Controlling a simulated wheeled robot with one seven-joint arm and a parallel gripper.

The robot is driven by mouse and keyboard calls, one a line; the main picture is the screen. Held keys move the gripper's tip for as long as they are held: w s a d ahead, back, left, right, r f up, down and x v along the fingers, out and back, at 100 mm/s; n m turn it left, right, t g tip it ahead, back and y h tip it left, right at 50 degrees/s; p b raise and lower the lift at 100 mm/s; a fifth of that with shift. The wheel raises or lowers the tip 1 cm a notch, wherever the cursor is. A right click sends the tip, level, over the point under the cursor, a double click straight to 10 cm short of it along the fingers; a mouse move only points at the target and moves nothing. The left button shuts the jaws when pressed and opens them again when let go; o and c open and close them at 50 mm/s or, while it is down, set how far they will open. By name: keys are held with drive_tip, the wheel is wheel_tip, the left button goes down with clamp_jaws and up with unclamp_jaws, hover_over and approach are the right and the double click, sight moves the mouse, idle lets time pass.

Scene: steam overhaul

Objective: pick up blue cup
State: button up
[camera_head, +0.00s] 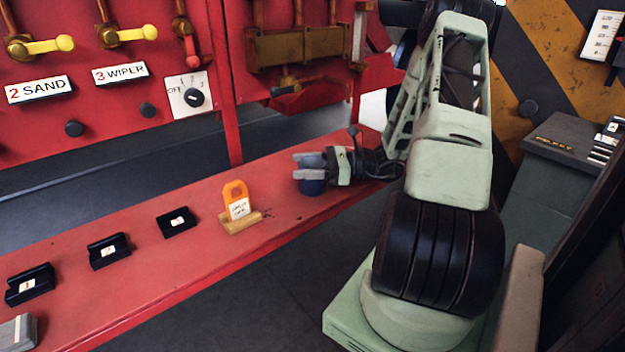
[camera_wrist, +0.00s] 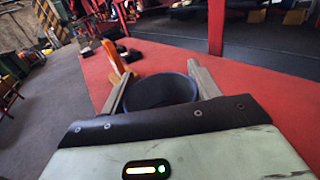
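The blue cup (camera_head: 313,188) stands on the red bench near its right end, partly hidden under my gripper's fingers in the head view. My gripper (camera_head: 304,166) reaches in from the right, level and low over the bench. In the wrist view the dark blue cup (camera_wrist: 160,91) sits upright between the two fingers of my gripper (camera_wrist: 163,72), one on each side, close to its wall. Whether the fingers press on the cup or only stand around it cannot be told.
An orange tag on a wooden stand (camera_head: 239,207) stands left of the cup on the red bench (camera_head: 150,262). Several black holders (camera_head: 177,222) lie further left. A red panel with yellow-handled valves (camera_head: 130,35) rises behind. A dark green cabinet (camera_head: 570,140) is at the right.

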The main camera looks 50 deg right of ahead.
drive_tip(key=c, duration=0.4)
